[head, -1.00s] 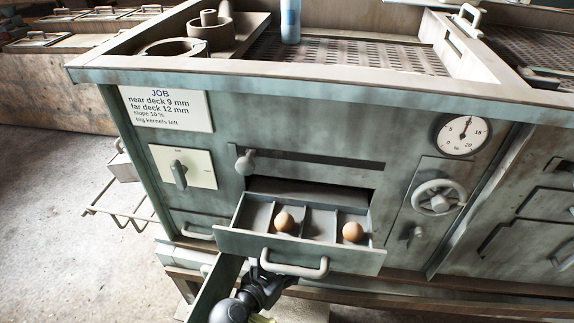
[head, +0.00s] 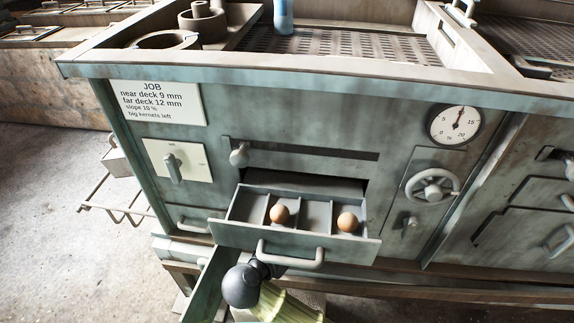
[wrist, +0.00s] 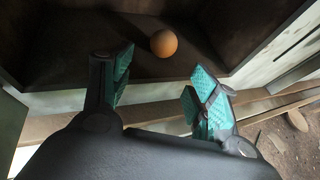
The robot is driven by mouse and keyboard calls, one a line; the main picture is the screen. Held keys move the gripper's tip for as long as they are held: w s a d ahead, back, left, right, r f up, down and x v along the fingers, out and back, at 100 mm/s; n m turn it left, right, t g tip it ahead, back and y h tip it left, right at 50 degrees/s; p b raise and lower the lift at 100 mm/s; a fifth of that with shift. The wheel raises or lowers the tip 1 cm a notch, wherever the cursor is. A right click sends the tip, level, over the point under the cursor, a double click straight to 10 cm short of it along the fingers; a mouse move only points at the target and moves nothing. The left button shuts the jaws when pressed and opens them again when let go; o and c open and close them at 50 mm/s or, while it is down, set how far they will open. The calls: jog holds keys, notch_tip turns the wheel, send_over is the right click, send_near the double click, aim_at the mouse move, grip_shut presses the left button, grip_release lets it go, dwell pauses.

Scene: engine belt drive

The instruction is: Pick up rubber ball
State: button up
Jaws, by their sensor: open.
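Two round brown balls lie in the divided open drawer (head: 236,233) in the head view: the left ball (head: 279,214) and the right ball (head: 347,222), in separate compartments. I cannot tell from their look which is rubber. In the wrist view an orange-brown ball (wrist: 164,43) lies on a dark floor near an inside corner. I cannot tell whether it is one of those two. My gripper (wrist: 165,80) is open and empty, with teal pads on both sides, and the ball shows just beyond the gap between its fingertips. In the head view my fingertips are hidden below the drawer front.
The drawer handle (head: 291,258) sticks out above my arm. A lower open panel or drawer (head: 208,285) stands just left of my arm. A wire rack (head: 115,207) juts out at the left. The handwheel (head: 432,187) and gauge (head: 454,126) are on the right.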

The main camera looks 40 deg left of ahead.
jog(key=w, duration=0.4)
jog(key=w+a, duration=0.1)
jog(key=w, duration=0.1)
jog(key=shift+w, duration=0.4)
jog(key=shift+w+a+f, duration=0.1)
jog(key=shift+w+f, duration=0.15)
jog(key=shift+w, duration=0.15)
jog(key=shift+c, duration=0.2)
jog(key=c, duration=1.1)
